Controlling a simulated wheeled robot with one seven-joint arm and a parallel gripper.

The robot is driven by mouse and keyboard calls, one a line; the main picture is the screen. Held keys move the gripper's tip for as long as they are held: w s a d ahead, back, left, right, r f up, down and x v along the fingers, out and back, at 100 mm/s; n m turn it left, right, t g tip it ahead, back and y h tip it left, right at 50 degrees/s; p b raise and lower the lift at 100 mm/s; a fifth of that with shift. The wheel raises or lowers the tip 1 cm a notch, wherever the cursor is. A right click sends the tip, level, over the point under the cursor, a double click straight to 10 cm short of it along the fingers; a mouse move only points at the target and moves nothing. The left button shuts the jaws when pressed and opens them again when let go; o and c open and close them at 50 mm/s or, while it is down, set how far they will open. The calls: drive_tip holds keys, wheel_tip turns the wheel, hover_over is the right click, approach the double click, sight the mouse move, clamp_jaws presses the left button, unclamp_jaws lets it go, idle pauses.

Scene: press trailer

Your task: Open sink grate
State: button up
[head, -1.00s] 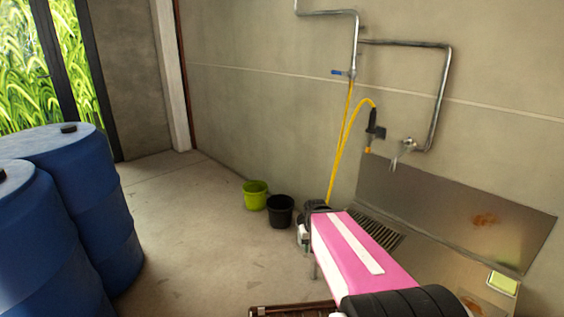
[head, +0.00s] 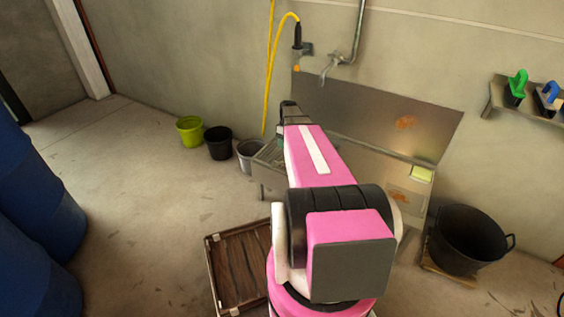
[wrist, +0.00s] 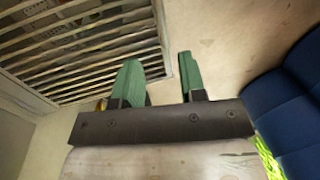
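The sink grate (wrist: 85,50) fills the upper left of the wrist view, with pale parallel slats and a frame around them. In the head view, a small part of the grate (head: 270,152) shows at the left of the metal sink (head: 372,180), beside my arm, which hides most of it. My gripper (wrist: 158,62) has two green fingers, held apart with nothing between them. Its fingers overlap the right edge of the grate in the wrist view, and I cannot tell whether they touch it. In the head view the fingers are hidden by the arm.
Green (head: 190,131), black (head: 218,143) and grey (head: 247,155) buckets stand left of the sink. A wooden crate (head: 239,262) lies on the floor in front. A black tub (head: 468,242) stands at right. Blue barrels (head: 32,205) are at left; the floor between is clear.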

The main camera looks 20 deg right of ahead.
drive_tip(key=f, duration=0.3)
drive_tip(key=s+a+f, duration=0.1)
drive_tip(key=f, duration=0.6)
drive_tip(key=shift+s+a+f, duration=0.15)
drive_tip(key=shift+a, duration=0.2)
clamp_jaws()
